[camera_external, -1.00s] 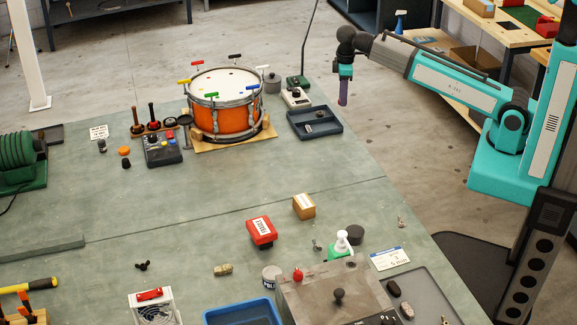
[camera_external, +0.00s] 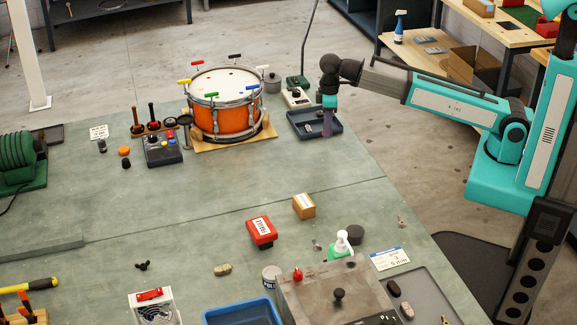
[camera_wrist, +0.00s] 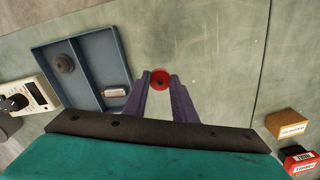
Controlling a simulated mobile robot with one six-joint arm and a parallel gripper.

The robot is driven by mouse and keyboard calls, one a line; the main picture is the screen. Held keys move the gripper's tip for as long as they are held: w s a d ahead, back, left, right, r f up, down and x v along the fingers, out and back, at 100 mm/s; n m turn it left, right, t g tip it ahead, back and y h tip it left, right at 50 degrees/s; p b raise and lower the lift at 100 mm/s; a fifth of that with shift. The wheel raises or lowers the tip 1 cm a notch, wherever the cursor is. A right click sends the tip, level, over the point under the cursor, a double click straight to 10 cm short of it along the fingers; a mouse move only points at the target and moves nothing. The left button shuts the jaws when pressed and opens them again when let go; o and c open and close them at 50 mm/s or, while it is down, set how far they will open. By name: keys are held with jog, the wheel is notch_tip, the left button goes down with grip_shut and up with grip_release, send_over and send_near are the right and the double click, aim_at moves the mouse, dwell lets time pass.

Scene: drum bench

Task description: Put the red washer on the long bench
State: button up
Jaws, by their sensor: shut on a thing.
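In the external view my gripper (camera_external: 327,130) points down in front of the dark blue tray, and the washer cannot be made out there. The long bench (camera_external: 310,172) has a worn green top. In the wrist view, bare green bench top (camera_wrist: 215,50) lies behind the washer. The gap between washer and bench top is hard to judge.
The divided blue tray (camera_wrist: 88,42) is just left of my gripper in the wrist view, holding a round grey piece and a small pale block. An orange drum (camera_external: 226,120) stands left of it. A cardboard box (camera_external: 304,206) and red box (camera_external: 261,231) are nearer. Mid-bench is clear.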

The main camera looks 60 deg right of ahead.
dwell(0.3)
jog(key=p, duration=0.4)
send_over(283, 141)
jog(key=shift+s+d+f, duration=0.1)
jog(key=shift+d+f, duration=0.05)
jog(key=shift+f, duration=0.6)
jog(key=shift+f, duration=0.1)
jog(key=shift+f+p, duration=0.55)
jog(key=shift+f, duration=1.1)
jog(key=shift+f, duration=0.1)
jog(key=o, duration=1.1)
